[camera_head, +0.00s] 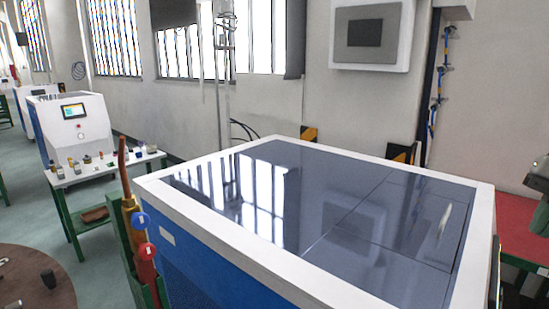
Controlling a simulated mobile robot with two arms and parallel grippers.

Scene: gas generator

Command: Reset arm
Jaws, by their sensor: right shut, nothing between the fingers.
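The gas generator in front of me is a large blue cabinet (215,262) with a white rim and a dark, glossy top panel (300,205). The top mirrors the windows and shows thin seam lines. My right gripper (535,180) shows only in part at the far right edge, beyond the cabinet's right side. It is shut and holds nothing. My left gripper is out of view.
Red and brown cylinders (142,245) with blue and red round tags stand by the cabinet's left corner. A small table (95,172) holds several fittings. A round brown table (30,280) is lower left. A red bench (510,200) is right. Green floor is open at left.

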